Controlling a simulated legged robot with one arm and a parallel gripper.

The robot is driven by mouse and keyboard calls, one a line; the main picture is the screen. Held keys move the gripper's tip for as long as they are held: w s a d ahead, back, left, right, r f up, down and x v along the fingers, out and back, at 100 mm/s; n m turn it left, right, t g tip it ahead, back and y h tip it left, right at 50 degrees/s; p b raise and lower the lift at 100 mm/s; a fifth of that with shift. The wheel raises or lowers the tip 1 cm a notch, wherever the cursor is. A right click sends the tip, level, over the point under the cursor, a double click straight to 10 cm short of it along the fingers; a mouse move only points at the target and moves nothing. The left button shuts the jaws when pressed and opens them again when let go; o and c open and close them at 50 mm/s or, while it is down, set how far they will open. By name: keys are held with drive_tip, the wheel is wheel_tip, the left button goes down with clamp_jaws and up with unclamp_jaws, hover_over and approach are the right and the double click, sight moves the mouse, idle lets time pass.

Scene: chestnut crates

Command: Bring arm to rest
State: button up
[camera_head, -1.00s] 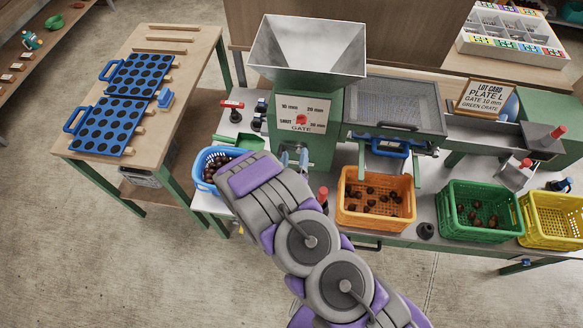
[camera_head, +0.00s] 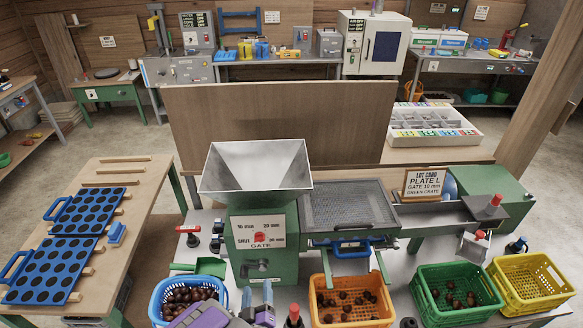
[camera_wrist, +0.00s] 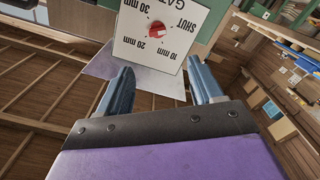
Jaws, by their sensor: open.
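My gripper (camera_wrist: 163,82) is open and empty in the wrist view, its two blue-grey fingers spread apart. Beyond the fingers is the white gate plate (camera_wrist: 185,25) with its red knob, upside down in this view. In the head view my gripper (camera_head: 257,296) is low in the picture, in front of the green sorting machine (camera_head: 285,262) with the metal hopper. The gate plate (camera_head: 246,230) is on that machine's front. Most of my arm is below the picture's edge.
A blue crate (camera_head: 163,317) of chestnuts is left of my gripper. An orange crate (camera_head: 326,312), a green crate (camera_head: 432,310) and a yellow crate (camera_head: 515,301) stand to the right. A lot card (camera_head: 424,185) reads plate L, gate 10 mm, green crate. Blue plates (camera_head: 50,270) lie on the left table.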

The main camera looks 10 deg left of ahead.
drive_tip(key=w+d+m+g+h, duration=0.1)
drive_tip(key=w+m+g+h, duration=0.2)
drive_tip(key=w+m+g, duration=0.15)
drive_tip(key=s+d+r+m+g+y+b, duration=0.1)
drive_tip(key=d+r+g, duration=0.3)
drive_tip(key=r, duration=0.3)
drive_tip(key=s+d+r+m+g+y+b, duration=0.1)
drive_tip(key=s+d+r+m+g, duration=0.1)
drive_tip(key=d+r+g, duration=0.3)
drive_tip(key=s+d+r+g+h, duration=0.1)
drive_tip(key=s+d+r+g, duration=0.1)
drive_tip(key=s+d+r, duration=0.2)
drive_tip(key=s+d+r+m+g+h, duration=0.1)
drive_tip(key=s+d+r, duration=0.4)
drive_tip(key=s+d, duration=0.6)
drive_tip(key=s+d+r+g+h+b, duration=0.1)
drive_tip(key=s+d+r, duration=0.4)
drive_tip(key=s, duration=0.7)
drive_tip(key=shift+d+r+g, duration=0.15)
drive_tip(key=shift+d+g, duration=0.7)
drive_tip(key=shift+d, duration=0.4)
drive_tip(key=shift+s+m, duration=0.15)
drive_tip(key=shift+m, duration=0.1)
